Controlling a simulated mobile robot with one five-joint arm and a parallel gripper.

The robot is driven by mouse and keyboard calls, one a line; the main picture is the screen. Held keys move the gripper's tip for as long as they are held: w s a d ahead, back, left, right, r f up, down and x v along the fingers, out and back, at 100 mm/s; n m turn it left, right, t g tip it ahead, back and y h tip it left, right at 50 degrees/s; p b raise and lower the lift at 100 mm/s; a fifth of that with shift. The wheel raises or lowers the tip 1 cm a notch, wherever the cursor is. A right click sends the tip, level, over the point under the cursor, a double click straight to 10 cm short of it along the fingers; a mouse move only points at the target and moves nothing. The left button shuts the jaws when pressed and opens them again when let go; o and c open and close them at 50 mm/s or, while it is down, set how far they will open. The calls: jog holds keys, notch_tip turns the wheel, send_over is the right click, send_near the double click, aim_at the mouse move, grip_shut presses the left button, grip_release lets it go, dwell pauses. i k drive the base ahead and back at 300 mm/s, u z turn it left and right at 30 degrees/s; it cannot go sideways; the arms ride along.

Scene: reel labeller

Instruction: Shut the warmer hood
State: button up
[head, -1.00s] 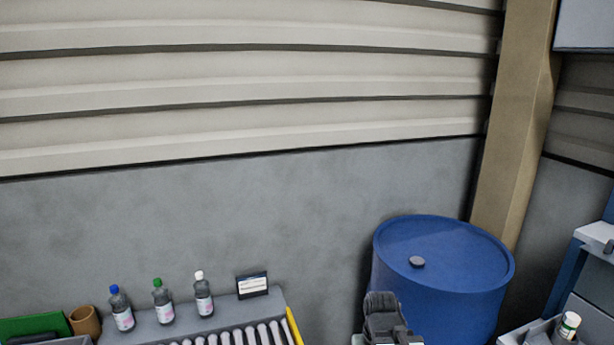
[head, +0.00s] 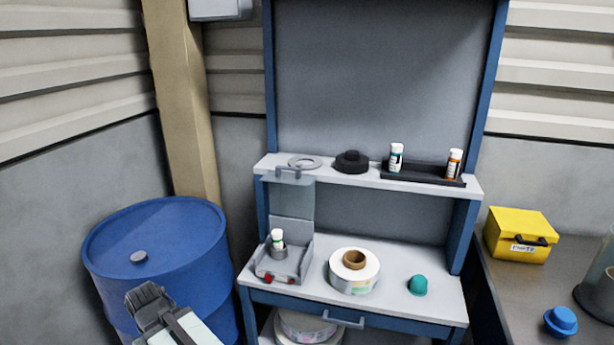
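The warmer is a small grey box (head: 298,262) with a red button on its front, on the left of the workbench's lower top. A white-capped vial (head: 277,238) stands in it. Its hood seems to be the see-through panel (head: 292,200) that rises at the back of the box, with a grey handle at its top. The hood stands up, open. My gripper (head: 150,303) is at the lower left, in front of the blue drum and well apart from the warmer. Its fingers are too unclear to tell open from shut.
The blue drum (head: 165,235) stands left of the workbench (head: 400,300). A label reel (head: 354,272) and a teal knob-like piece (head: 418,284) sit right of the warmer. The shelf (head: 340,178) above holds a black tray (head: 425,174) with two vials. A yellow box (head: 518,234) is at right.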

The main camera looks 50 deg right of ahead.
aim_at(278, 168)
jog(key=z, duration=0.45)
jog(key=i, duration=0.65)
jog(key=u, duration=0.75)
